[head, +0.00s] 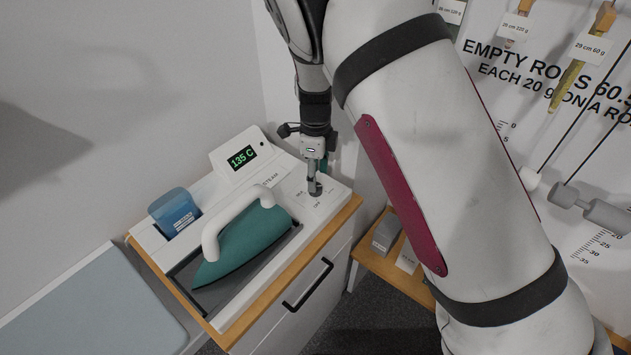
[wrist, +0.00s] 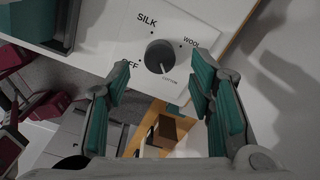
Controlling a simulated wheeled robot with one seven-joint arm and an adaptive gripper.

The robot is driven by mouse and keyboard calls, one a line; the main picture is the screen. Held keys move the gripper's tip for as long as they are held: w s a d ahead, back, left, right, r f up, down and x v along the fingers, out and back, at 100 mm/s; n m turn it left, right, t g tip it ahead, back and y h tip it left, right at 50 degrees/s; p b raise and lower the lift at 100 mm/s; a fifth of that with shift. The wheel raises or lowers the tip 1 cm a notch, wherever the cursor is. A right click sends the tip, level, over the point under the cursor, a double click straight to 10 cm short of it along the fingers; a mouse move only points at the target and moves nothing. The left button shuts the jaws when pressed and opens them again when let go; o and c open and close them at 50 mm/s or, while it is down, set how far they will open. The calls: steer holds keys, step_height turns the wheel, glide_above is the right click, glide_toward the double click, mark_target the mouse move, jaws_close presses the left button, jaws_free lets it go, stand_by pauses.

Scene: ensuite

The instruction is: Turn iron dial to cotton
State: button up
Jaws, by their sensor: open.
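The dial (wrist: 157,54) is a dark round knob on a white panel (wrist: 195,24), with SILK, WOOL, OFF and COTTON printed around it. Its pale pointer line points toward the COTTON mark. My gripper (wrist: 160,76) is open, with one teal-padded finger on each side of the view and the dial between and beyond the tips. I see no finger touching the dial. In the head view my gripper (head: 315,185) hangs over the panel's right end and mostly hides the dial. The teal iron (head: 245,243) with a white handle lies in its grey recess.
A display (head: 241,159) reading 135 C stands behind the iron. A blue water container (head: 176,213) is at the unit's left. The unit rests on a wooden-topped cabinet (head: 289,285). A padded board (head: 90,310) lies at left, and a wall with hanging tools is at right.

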step_height(320, 180, up, 8)
steer(key=shift+r, duration=0.15)
stand_by(0.4)
steer(key=s+d+r+n+t+y, duration=0.1)
steer(key=s+d+r+n, duration=0.45)
steer(key=r, duration=0.35)
steer(key=s+d+r+n+t+y, duration=0.1)
steer(key=s+d+r+n, duration=0.3)
steer(key=s+d+r, duration=0.3)
steer(key=s+d+r+n+t+h, duration=0.1)
steer(key=s+d+r+n, duration=0.1)
steer(key=s+n, duration=0.3)
steer(key=s+d+r+n+t+h, duration=0.1)
steer(key=s+d+n, duration=0.4)
steer(key=s, duration=0.6)
step_height(320, 180, up, 2)
steer(key=shift+d+r+n+t, duration=0.1)
steer(key=shift+d+n+t, duration=0.1)
steer(key=shift+n+t, duration=0.5)
